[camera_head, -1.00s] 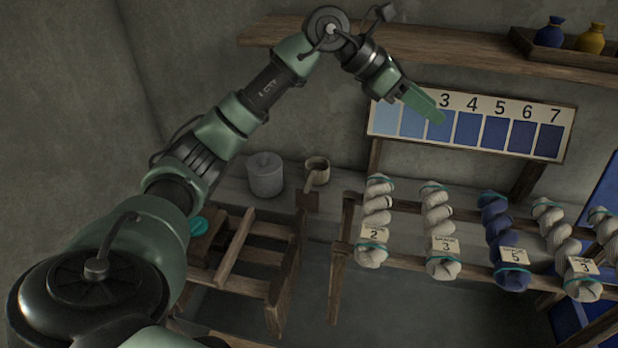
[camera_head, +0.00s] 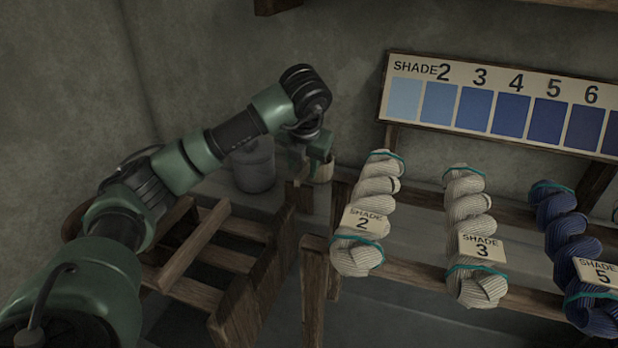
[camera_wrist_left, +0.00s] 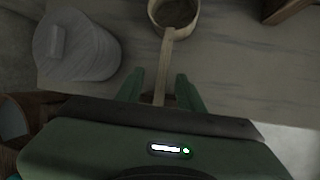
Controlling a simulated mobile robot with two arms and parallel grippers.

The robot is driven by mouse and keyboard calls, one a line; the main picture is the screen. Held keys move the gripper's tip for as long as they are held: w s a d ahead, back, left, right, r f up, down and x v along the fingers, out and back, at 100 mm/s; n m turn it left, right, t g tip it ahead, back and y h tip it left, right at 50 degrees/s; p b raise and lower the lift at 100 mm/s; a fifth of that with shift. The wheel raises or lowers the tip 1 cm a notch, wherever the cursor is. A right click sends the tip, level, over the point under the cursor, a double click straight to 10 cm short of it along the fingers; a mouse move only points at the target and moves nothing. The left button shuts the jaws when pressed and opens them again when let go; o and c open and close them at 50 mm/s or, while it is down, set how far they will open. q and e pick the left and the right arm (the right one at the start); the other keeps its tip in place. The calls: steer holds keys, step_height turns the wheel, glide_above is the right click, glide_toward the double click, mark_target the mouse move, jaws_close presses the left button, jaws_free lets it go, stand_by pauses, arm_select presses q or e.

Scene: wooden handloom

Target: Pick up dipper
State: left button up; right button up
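The dipper is a pale wooden cup with a straight handle; its cup (camera_head: 324,172) shows partly behind my left gripper in the head view. In the left wrist view the dipper's cup (camera_wrist_left: 175,14) is at the top, cut by the frame edge, and its handle runs down toward my left gripper (camera_wrist_left: 160,88). The two green fingers are apart, one on each side of the handle, with gaps visible. Whether the handle is at fingertip height I cannot tell. In the head view the left gripper (camera_head: 314,150) points down over the dipper. My right gripper is not in view.
A grey lidded pot (camera_head: 254,165) stands left of the dipper on the bench (camera_wrist_left: 225,60). A wooden frame (camera_head: 215,250) is in front. A rack with twisted skeins (camera_head: 370,210) stands to the right, below a shade board (camera_head: 500,105) on the wall.

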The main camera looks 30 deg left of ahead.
mark_target(305, 179)
arm_select(q)
steer(key=shift+a+f, duration=0.15)
steer(key=shift+f, duration=0.3)
steer(key=x, duration=0.6)
steer(key=shift+w+f, duration=0.2)
steer(key=shift+w, duration=0.2)
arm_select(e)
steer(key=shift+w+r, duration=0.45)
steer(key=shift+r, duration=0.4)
arm_select(q)
steer(key=shift+r, duration=0.1)
jaws_close()
